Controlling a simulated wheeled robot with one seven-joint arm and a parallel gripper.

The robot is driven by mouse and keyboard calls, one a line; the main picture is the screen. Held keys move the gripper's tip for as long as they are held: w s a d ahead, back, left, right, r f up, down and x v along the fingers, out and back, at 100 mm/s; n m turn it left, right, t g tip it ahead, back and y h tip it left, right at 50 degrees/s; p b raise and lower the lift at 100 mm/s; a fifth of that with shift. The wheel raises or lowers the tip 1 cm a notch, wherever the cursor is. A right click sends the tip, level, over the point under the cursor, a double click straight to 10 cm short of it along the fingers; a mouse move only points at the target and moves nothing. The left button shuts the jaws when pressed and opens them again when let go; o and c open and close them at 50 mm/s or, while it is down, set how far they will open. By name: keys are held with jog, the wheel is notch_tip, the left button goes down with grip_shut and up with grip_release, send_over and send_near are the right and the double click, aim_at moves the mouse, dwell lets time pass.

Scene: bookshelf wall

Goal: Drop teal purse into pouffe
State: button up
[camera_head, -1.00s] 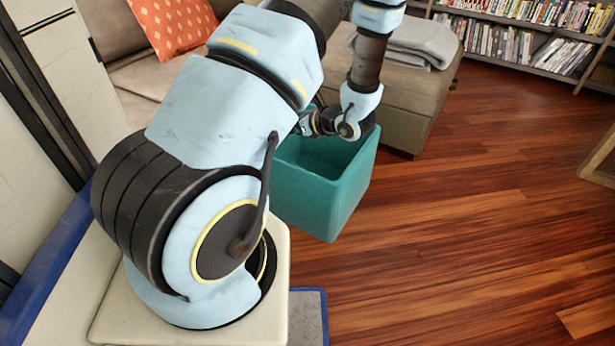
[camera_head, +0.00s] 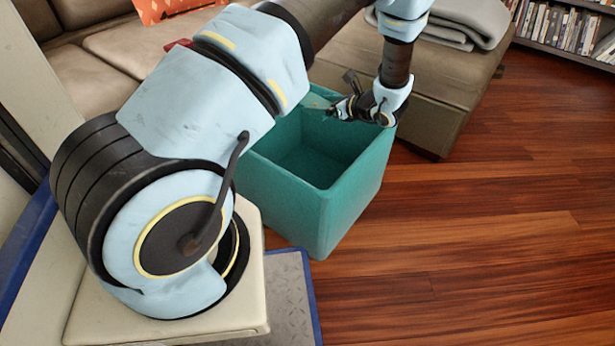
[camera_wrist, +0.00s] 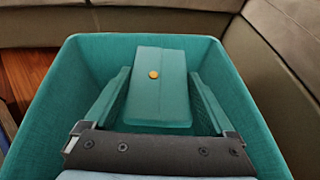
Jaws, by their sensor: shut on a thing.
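The teal purse (camera_wrist: 158,100), a flat box shape with a round gold button, sits between the two fingers of my gripper (camera_wrist: 160,76) in the wrist view. My gripper is shut on it. The pouffe (camera_wrist: 62,112) is a teal, open-topped box whose walls surround the purse in that view. In the head view, the pouffe (camera_head: 285,205) stands on the floor, its inside partly visible and looking empty. My gripper (camera_head: 338,108) is over its far right part there.
A brown sofa (camera_head: 425,98) stands right behind the pouffe, with a folded grey blanket (camera_head: 455,22) on it. An orange cushion (camera_head: 165,8) lies at the top left. A bookshelf (camera_head: 575,38) is at the top right. The wooden floor (camera_head: 480,235) to the right is clear.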

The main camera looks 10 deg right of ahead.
jog(key=shift+f+b, duration=2.1)
jog(key=shift+f, duration=0.8)
jog(key=o, duration=1.1)
jog(key=shift+s+r, duration=0.1)
jog(key=p+v, duration=0.3)
jog(key=v, duration=0.7)
jog(key=shift+s+d+r, duration=0.15)
jog(key=shift+s+d, duration=0.05)
